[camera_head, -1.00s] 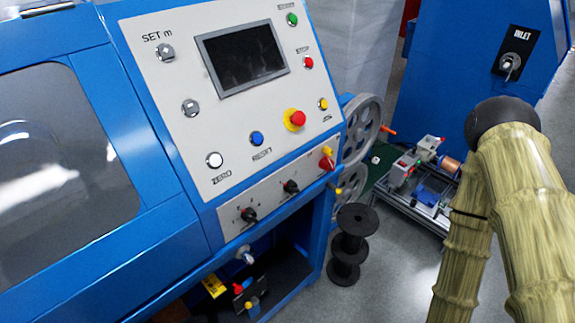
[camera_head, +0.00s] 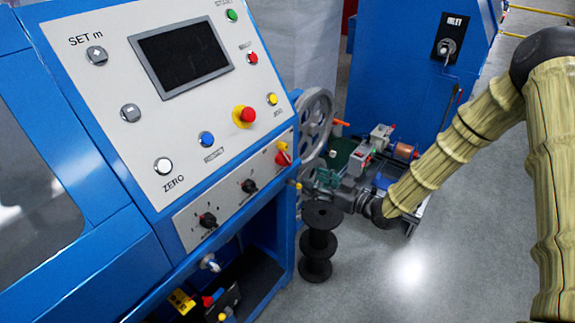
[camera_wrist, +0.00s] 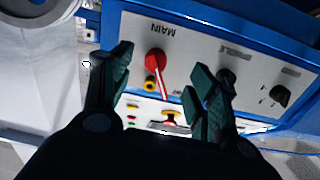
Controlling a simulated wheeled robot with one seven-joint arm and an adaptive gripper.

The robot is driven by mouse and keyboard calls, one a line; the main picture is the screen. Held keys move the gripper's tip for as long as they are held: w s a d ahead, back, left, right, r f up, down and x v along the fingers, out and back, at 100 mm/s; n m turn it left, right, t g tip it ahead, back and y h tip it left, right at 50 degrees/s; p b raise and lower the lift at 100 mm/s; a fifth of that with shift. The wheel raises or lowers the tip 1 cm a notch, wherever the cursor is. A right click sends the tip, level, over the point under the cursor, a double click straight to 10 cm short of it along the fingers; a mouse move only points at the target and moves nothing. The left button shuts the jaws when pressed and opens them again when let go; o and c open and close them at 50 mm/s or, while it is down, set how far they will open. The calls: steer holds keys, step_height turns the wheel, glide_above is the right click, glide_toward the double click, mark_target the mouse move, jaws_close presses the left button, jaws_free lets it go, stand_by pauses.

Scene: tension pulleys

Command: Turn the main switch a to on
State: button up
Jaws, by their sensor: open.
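The main switch is a red rotary knob (camera_head: 283,153) at the right end of the lower grey panel of the blue machine. In the wrist view the red knob (camera_wrist: 156,63) appears under the inverted label MAIN, with its pointed handle slanting down the picture. A small yellow part is beside it. My gripper (camera_head: 316,182) is open and empty, just right of and below the knob in the head view. In the wrist view the fingers of my gripper (camera_wrist: 165,82) frame the knob with space on both sides. No contact shows.
Two black knobs (camera_head: 208,220) (camera_head: 249,186) share the lower panel. Above are coloured buttons and a red stop button (camera_head: 244,116). A black spool (camera_head: 319,240) stands on the floor below my gripper.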

mark_target(290, 164)
steer(key=shift+n+y, duration=0.4)
steer(key=p+x, duration=0.1)
steer(key=x, duration=0.2)
steer(key=r+p+x, duration=0.1)
steer(key=x, duration=0.3)
steer(key=p+x, duration=0.1)
steer(key=x, duration=0.3)
steer(key=shift+w+d+r, duration=0.1)
steer(key=shift+w+r, duration=0.2)
steer(key=shift+r, duration=0.1)
jaws_close()
